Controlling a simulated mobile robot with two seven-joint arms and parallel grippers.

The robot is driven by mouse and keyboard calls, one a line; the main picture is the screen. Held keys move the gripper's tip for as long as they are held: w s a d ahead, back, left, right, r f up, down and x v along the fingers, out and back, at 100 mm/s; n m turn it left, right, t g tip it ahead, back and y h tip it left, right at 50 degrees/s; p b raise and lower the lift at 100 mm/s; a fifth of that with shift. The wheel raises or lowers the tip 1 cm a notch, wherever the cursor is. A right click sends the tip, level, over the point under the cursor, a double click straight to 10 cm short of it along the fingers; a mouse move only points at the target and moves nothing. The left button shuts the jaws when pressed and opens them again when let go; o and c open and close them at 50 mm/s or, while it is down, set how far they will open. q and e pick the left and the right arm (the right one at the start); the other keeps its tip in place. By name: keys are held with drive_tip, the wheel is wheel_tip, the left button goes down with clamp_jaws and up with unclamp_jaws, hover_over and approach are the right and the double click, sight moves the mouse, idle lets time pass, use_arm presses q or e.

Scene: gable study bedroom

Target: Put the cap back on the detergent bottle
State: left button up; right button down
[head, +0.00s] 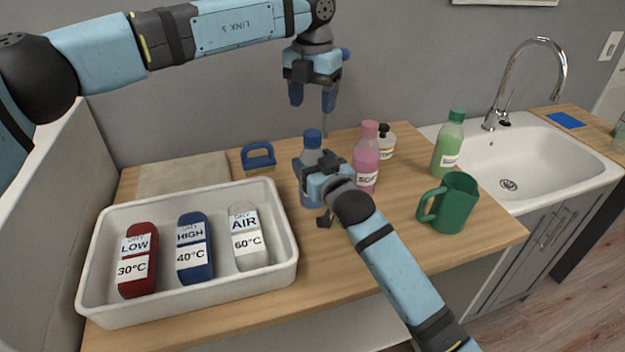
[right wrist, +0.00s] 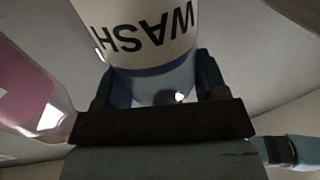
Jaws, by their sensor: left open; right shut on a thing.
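The detergent bottle (head: 308,192) is blue and stands upright on the wooden counter. A blue cap (head: 312,138) sits on its top; I cannot tell how tightly it is seated. My right gripper (head: 316,190) is shut around the bottle's body from the front and hides part of it. In the right wrist view, its fingers (right wrist: 160,88) hold the bottle (right wrist: 150,45) at both sides, by a white label reading WASH. My left gripper (head: 313,96) is open and empty, pointing down above the cap and apart from it.
A pink bottle (head: 367,160) stands close right of the detergent bottle, with a dark-topped jar (head: 386,142) behind. Further right are a green mug (head: 455,203), a green bottle (head: 447,148) and a sink (head: 540,150). A white tray (head: 200,300) and blue-handled object (head: 258,157) are left.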

sight(312, 133)
use_arm(q)
wheel_tip(312, 133, down, 8)
drive_tip(key=shift+r, duration=0.1)
idle(0.4)
drive_tip(key=c, duration=0.9)
drive_tip(key=o, duration=1.1)
drive_tip(key=shift+r, duration=0.1)
wheel_tip(312, 133, up, 12)
drive_tip(key=shift+f, duration=0.1)
